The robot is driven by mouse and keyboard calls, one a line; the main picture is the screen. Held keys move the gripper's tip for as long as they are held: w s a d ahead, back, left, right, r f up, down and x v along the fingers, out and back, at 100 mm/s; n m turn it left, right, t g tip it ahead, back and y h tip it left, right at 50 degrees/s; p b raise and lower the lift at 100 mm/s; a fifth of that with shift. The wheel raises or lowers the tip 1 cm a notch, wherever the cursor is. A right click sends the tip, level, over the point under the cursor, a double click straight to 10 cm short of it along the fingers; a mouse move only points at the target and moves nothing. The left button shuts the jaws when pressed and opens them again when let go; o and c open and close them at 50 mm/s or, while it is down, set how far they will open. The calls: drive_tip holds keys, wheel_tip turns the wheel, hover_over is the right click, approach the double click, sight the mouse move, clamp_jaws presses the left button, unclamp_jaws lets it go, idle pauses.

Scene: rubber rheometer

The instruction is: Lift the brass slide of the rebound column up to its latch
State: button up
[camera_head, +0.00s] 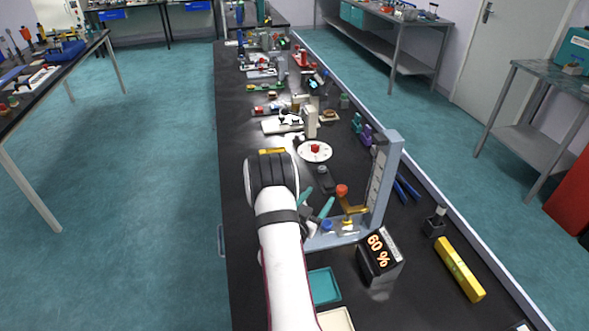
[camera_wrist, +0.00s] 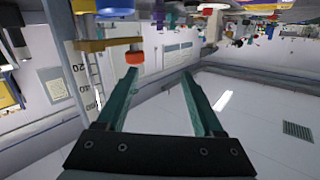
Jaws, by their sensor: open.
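The rebound column (camera_head: 382,180) is an upright pale blue frame with a light scale on its face. Its brass slide (camera_head: 354,209) sticks out to the left, low on the column, with an orange knob (camera_head: 341,190) near its outer end. My gripper (camera_head: 318,200) has teal fingers, open and empty, just left of the knob and apart from it. In the wrist view, the open fingers (camera_wrist: 158,72) show with the orange knob (camera_wrist: 135,58) near the tip of the left finger. The brass slide (camera_wrist: 105,44) lies beyond it. I cannot make out the latch.
A black display reading 60 % (camera_head: 380,252) stands in front of the column. A teal tray (camera_head: 323,286) lies at the front, beside my arm. A yellow level (camera_head: 459,269) lies right.

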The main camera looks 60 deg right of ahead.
sight(340, 192)
drive_tip(key=shift+g+h, duration=0.6)
drive_tip(key=shift+h, duration=0.1)
drive_tip(key=s, duration=0.2)
drive_tip(key=s+d+f, duration=0.1)
drive_tip(key=shift+s+f, duration=0.1)
drive_tip(key=shift+s, duration=0.25)
drive_tip(key=shift+n, duration=0.3)
drive_tip(key=d, duration=0.7)
drive_tip(key=shift+d, duration=0.2)
clamp_jaws()
drive_tip(key=shift+a, duration=0.1)
